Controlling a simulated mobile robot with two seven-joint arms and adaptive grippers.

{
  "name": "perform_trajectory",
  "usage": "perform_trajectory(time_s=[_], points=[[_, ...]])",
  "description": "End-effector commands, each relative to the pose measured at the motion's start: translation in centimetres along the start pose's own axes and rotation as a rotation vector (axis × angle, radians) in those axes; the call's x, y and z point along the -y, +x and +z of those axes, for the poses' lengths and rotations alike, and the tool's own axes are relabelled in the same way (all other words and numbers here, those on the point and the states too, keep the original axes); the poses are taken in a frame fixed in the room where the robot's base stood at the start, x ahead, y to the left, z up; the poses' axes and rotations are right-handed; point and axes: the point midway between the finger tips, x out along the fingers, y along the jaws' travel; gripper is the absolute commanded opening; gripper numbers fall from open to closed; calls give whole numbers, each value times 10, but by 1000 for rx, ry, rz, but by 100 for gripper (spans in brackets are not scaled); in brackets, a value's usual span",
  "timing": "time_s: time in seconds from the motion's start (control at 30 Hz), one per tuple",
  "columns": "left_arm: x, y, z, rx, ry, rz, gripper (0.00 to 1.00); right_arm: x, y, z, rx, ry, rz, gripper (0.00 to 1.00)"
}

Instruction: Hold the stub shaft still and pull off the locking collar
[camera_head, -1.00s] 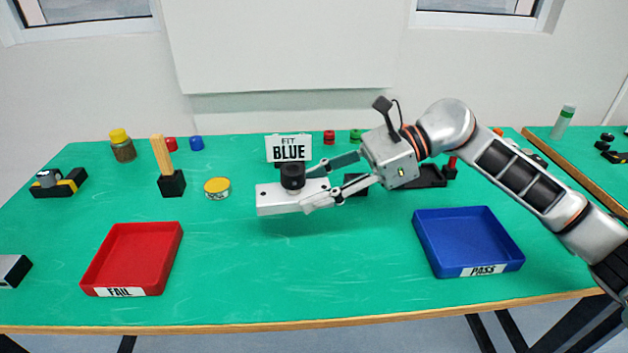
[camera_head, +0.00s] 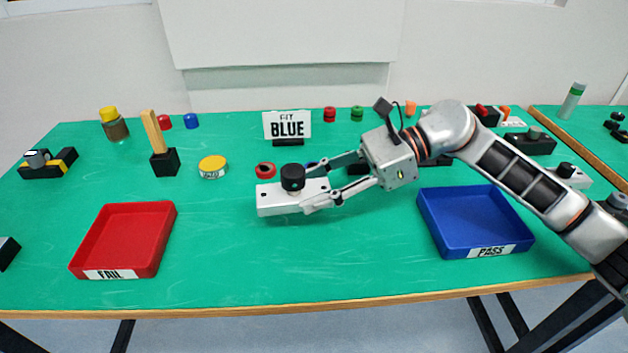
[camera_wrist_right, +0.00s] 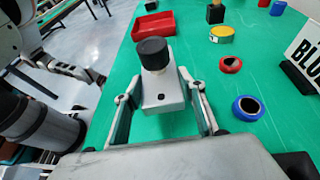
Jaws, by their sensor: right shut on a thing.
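A silver-grey block (camera_head: 283,205) carries a short upright black cylinder (camera_head: 292,178) on its top, which looks like the collar on its shaft. What looks like my left gripper (camera_wrist_right: 82,72) hangs beyond the table edge there, too small to read. It is out of the head view.
A red FAIL tray (camera_head: 88,272) stands left and a blue PASS tray (camera_head: 447,253) right. Behind the block are a red ring (camera_head: 266,170), a yellow-lidded tin (camera_head: 212,167) and a FIT BLUE sign (camera_head: 287,125). The table front between the trays is clear.

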Motion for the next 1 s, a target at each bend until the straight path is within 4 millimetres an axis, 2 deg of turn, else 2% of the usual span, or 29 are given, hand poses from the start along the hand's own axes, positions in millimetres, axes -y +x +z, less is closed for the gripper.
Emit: perform_trajectory(time_s=[0.17,0.7,1.0], points=[[-3,1,6,9,-1,5,28,0,4,-10,2,2,1,10],[-6,2,6,5,-4,11,28,0,15,-35,2,1,0,10],[-4,2,-4,-12,-2,8,28,0,15,-36,1,-2,-1,10]])
